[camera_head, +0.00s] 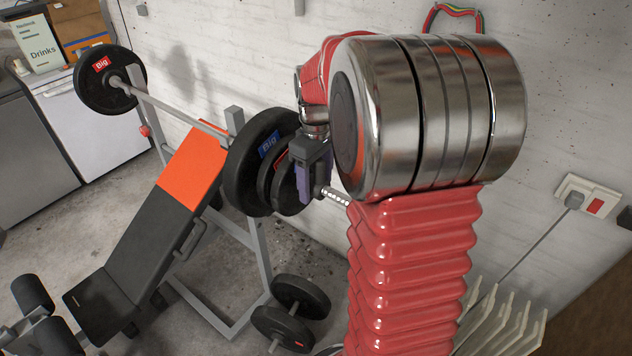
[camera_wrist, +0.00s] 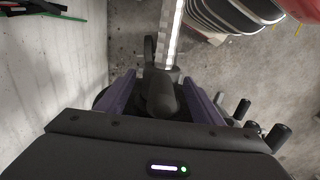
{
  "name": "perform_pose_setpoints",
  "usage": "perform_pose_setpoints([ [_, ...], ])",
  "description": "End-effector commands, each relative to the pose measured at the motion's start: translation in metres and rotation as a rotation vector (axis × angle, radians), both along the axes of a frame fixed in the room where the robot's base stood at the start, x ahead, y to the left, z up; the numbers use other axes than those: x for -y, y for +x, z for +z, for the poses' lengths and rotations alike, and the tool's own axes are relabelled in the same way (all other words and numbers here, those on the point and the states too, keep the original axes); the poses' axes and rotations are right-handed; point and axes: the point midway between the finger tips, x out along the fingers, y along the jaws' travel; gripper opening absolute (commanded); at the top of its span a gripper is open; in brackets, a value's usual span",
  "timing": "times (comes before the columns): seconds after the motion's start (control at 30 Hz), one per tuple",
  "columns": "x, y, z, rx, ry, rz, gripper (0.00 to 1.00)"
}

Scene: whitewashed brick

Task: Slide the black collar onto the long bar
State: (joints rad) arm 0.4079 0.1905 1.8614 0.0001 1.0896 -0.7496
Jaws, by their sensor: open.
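The long bar (camera_head: 181,114) lies across a weight bench, with black plates on both sides. Its bright ridged near end (camera_head: 335,198) sticks out to the right past the near plates (camera_head: 249,160). The black collar (camera_wrist: 160,95) shows in the wrist view between my gripper's purple fingers, with a dark lever standing up at its left. It appears to sit around the bar (camera_wrist: 172,40), beside the plates. My gripper (camera_head: 312,172) is open over the collar, and its fingers (camera_wrist: 160,80) stand apart on either side. The collar's underside is hidden, and contact with the plates cannot be told.
The bench (camera_head: 135,225) stands left of my arm. A whitewashed wall (camera_head: 560,90) runs close behind, with a socket (camera_head: 592,200) and a white rack (camera_head: 505,320) at right.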

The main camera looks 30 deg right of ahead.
Motion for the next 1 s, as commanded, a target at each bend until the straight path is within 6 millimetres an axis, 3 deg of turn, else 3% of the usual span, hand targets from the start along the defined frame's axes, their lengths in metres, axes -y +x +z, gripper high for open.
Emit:
perform_pose_setpoints([
  [0.17,0.0,0.0,0.001,0.0,0.0,0.0,0.61],
  [0.37,0.0,0.0,0.016,0.001,-0.001,0.0,0.61],
  [1.0,0.0,0.001,0.121,0.003,-0.001,0.0,0.61],
])
